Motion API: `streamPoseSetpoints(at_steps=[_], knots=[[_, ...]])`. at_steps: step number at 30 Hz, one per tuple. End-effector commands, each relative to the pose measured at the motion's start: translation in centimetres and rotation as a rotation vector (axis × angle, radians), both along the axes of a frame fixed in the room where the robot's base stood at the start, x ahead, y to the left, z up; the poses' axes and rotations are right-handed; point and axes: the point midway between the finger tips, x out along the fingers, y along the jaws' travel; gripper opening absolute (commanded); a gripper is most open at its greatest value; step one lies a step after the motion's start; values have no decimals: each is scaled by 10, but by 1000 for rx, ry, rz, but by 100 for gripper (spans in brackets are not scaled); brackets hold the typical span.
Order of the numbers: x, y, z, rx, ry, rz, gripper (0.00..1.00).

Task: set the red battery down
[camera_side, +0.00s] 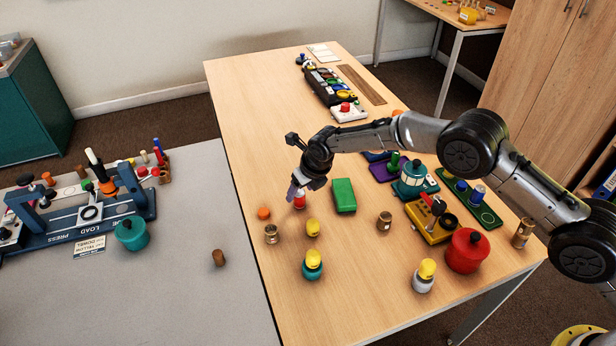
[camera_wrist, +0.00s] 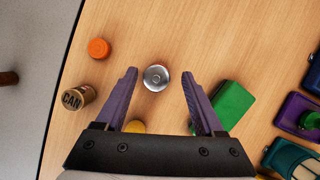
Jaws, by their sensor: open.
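The red battery (camera_side: 300,203) stands upright on the wooden table, partly hidden behind my gripper in the side view. In the wrist view its round silver top (camera_wrist: 156,77) faces the camera, with a thin red edge. My gripper (camera_side: 295,193) is open just above and beside it. In the wrist view the two purple fingers (camera_wrist: 158,74) lie on either side of the battery with a gap to each, so nothing is held. I cannot tell exactly how high the fingertips are over the table.
A green block (camera_side: 344,195) lies just right of the battery. An orange cap (camera_side: 263,213), a brass can (camera_side: 272,234) and a yellow-topped piece (camera_side: 313,228) stand close by. A grey table (camera_side: 190,290) with a blue press adjoins on the left. Bare wood lies toward the back.

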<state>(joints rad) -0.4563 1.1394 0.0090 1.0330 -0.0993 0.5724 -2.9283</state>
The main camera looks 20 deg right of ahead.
Motion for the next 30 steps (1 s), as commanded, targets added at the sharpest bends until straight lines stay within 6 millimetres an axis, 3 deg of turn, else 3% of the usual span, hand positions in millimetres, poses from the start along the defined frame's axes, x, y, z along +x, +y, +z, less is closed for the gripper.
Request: streamPoseSetpoints(at_steps=[6,12,18,26,30], knots=[[-16,-5,43,1,-2,0,70],[-28,-9,71,0,-1,0,70],[-34,-11,84,0,1,0,70],[-34,-11,86,0,1,-2,70],[-37,-23,107,35,4,-94,70]])
